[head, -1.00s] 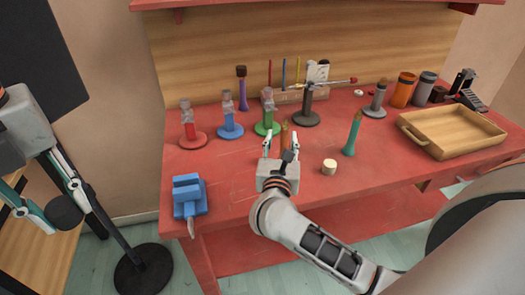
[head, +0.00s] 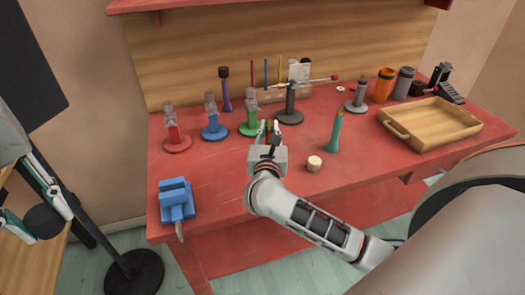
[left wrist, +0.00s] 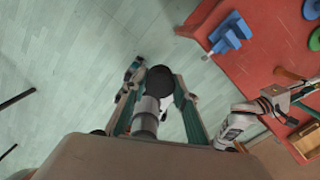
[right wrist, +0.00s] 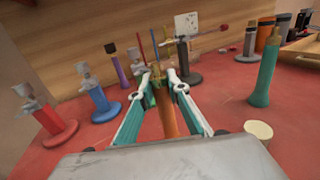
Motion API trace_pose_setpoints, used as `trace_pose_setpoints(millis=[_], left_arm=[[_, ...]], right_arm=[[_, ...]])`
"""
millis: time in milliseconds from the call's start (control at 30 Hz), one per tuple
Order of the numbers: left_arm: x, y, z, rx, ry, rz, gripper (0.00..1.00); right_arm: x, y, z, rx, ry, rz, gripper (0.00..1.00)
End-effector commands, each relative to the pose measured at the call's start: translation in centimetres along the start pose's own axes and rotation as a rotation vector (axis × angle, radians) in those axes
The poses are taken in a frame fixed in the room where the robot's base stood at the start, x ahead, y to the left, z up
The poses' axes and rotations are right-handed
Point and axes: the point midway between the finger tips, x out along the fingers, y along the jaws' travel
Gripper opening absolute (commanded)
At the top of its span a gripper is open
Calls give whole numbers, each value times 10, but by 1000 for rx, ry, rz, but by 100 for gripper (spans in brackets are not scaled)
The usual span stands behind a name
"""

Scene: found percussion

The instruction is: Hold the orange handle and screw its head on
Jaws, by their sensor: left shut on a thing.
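The orange handle (right wrist: 166,112) stands upright with a brass-coloured top, between the fingers of my right gripper (right wrist: 165,88). These fingers are close around it; whether both touch it is unclear. In the head view this gripper (head: 270,132) reaches over the table and largely hides the handle. My left gripper (left wrist: 158,90) is shut on a dark round head (left wrist: 160,79), held away from the table over the floor. In the head view the head (head: 44,221) is at the left edge.
The red table (head: 235,185) bears a blue vise-like block (head: 175,200), red, blue and green stands behind, a teal handle (head: 334,132), a cream cylinder (head: 314,163) and a wooden tray (head: 440,120). A black floor stand (head: 134,272) is at left.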

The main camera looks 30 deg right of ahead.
Motion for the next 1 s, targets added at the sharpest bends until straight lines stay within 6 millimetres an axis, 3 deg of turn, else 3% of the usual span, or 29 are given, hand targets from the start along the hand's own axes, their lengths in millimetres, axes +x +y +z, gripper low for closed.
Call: trace_pose_setpoints(millis=[367, 567, 733, 1000], left_arm=[[0, 0, 0, 0, 0, 0, 12], [-4, 0, 0, 0, -2, -1, 12], [-9, 0, 0, 0, -5, -2, 12], [-22, 0, 0, 0, -10, -3, 12]], right_arm=[[0, 0, 2, 1, -1, 0, 0], [0, 1, 19, 4, -3, 0, 0], [0, 0, 51, 8, -4, -1, 0], [0, 0, 129, 9, -5, 0, 0]])
